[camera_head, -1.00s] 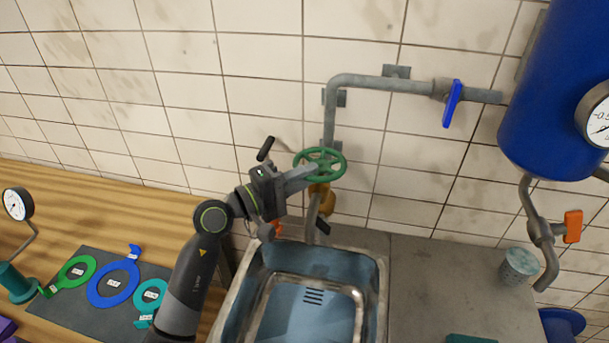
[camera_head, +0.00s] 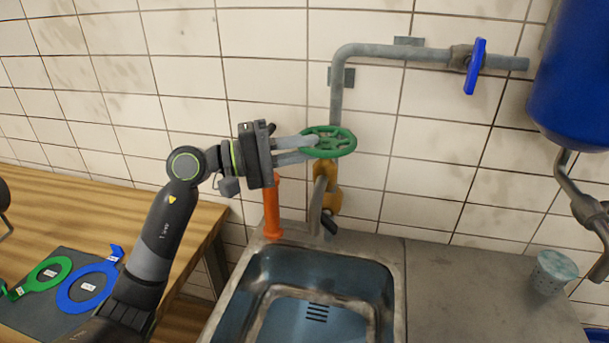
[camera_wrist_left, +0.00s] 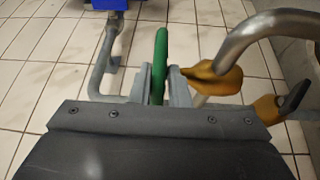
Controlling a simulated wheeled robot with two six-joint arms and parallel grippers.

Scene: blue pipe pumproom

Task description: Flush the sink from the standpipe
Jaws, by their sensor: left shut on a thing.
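A green handwheel (camera_head: 328,142) sits on the brass standpipe valve (camera_head: 331,200) above the back of the sink. My left gripper (camera_head: 309,147) comes from the left and is shut on the wheel's left rim. In the left wrist view the green rim (camera_wrist_left: 160,62) shows edge-on between the two grey fingers (camera_wrist_left: 160,85). A curved grey spout (camera_head: 317,207) hangs over the steel sink (camera_head: 393,300); no water shows. The sink's drain slots (camera_head: 317,312) are visible. My right gripper is not in view.
A grey pipe with a blue lever (camera_head: 475,66) runs along the wall to a blue tank (camera_head: 575,90). An orange post (camera_head: 271,208) stands behind the sink. A cup (camera_head: 553,272) stands on the right counter. Coloured rings (camera_head: 88,287) lie on a mat at left.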

